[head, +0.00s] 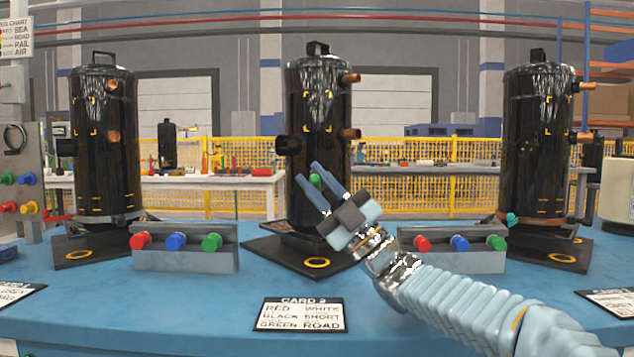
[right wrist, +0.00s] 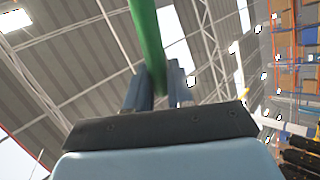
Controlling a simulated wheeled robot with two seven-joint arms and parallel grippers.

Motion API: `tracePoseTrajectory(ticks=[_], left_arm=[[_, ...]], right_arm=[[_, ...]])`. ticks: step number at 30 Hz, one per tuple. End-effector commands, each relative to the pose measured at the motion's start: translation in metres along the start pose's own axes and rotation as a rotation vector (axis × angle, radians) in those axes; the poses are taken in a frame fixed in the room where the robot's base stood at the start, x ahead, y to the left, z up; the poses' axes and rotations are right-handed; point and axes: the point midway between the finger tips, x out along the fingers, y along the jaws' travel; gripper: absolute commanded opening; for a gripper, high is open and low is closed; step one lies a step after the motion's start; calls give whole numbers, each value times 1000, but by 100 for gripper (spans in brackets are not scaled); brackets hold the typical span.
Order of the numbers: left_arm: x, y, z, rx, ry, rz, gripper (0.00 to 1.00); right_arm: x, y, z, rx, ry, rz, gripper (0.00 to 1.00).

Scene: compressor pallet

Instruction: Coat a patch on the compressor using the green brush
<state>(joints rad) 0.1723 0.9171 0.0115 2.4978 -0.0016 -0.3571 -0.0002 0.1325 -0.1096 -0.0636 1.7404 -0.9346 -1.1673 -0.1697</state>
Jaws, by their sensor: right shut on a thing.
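My right gripper (head: 308,184) is shut on a green brush (head: 315,180), in front of the lower part of the black middle compressor (head: 322,110). In the right wrist view the brush's green handle (right wrist: 148,40) rises from between the two fingers (right wrist: 152,88). The brush's tip cannot be made out, and I cannot tell whether it touches the compressor. Yellow corner marks frame a patch (head: 317,110) on that compressor's upper front. Black compressors also stand at the left (head: 104,150) and right (head: 538,135). My left gripper is not in view.
Grey racks with red, blue and green ends stand left (head: 185,261) and right (head: 450,269) on the blue table (head: 210,310). A card (head: 300,314) lies in front. Copper stubs (head: 350,133) jut from the middle compressor. A panel with coloured knobs (head: 22,195) stands far left.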

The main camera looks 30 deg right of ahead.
Motion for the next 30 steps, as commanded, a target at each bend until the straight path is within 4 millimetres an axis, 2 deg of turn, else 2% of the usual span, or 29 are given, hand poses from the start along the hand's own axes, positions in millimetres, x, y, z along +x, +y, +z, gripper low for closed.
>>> tracePoseTrajectory(ticks=[11, 21, 30], left_arm=[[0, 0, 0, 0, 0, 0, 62], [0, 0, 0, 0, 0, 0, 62], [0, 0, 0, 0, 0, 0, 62]], right_arm=[[-1, -1, -3, 1, 0, 0, 0], [-8, -7, -29, 1, 0, 0, 0], [-8, -7, -30, 1, -1, 0, 0]])
